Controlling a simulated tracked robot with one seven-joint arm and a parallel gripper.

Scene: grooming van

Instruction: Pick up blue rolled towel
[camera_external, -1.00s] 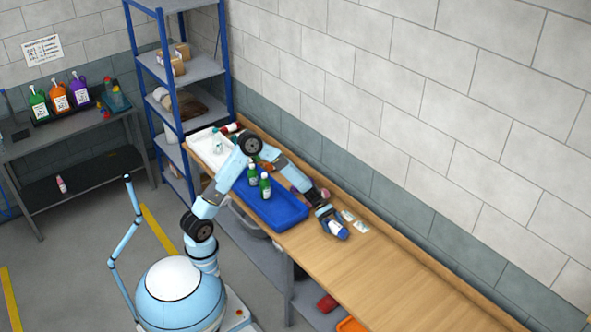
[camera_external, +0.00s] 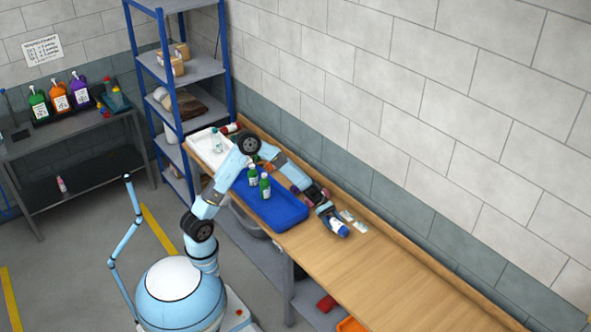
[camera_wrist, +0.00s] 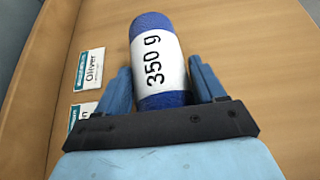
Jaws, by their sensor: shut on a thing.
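The blue rolled towel (camera_wrist: 152,24) has a white band marked "350 g". In the wrist view it lies lengthwise between the two fingers of my gripper (camera_wrist: 160,85), which is shut on it. In the external view my gripper (camera_external: 328,215) reaches down to the wooden bench, and the towel (camera_external: 339,229) shows at its tip, partly hidden by the gripper. The towel is at or just above the bench top; I cannot tell whether it touches.
A blue tray (camera_external: 287,216) with green bottles (camera_external: 265,186) stands left of my gripper. Name cards (camera_external: 359,227) lie beside the towel, one reading "Oliver" (camera_wrist: 89,69). A white tray (camera_external: 203,151) is at the far end. The bench (camera_external: 400,287) is clear toward the front right.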

